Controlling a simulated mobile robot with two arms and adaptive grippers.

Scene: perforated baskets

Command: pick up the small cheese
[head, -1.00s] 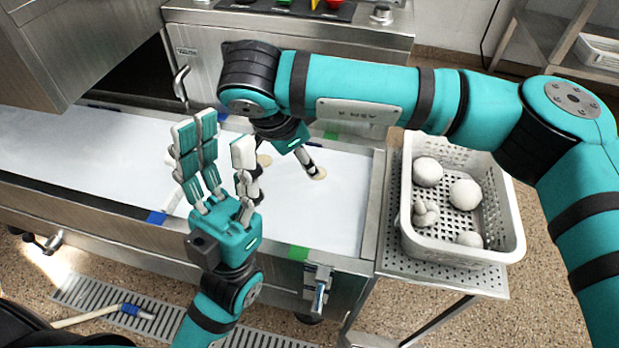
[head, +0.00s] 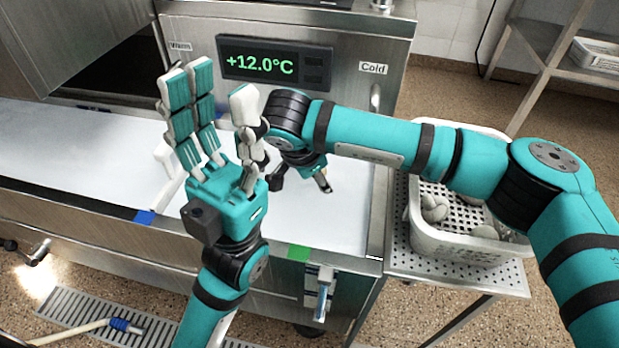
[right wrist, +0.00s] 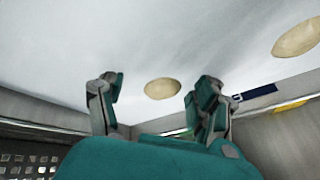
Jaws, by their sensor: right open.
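Two pale, flat, round cheeses lie on the white surface in the right wrist view. The smaller-looking cheese (right wrist: 163,89) is between the fingers as seen there; the larger-looking one (right wrist: 297,38) is at the upper right. Their real sizes are hard to compare. My right gripper (right wrist: 158,97) is open and empty, with the smaller-looking cheese beyond its fingertips. In the head view my right gripper (head: 301,182) points down over the white surface, and the cheeses are hidden there. My left gripper (head: 216,84) is open and empty, fingers upward, in front of the surface.
The white surface (head: 70,143) has a raised metal rim. A white perforated basket (head: 470,247) with pale rounded lumps stands on a metal stand at the right, partly behind my right arm. A metal cabinet with a +12.0°C display (head: 275,62) stands behind.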

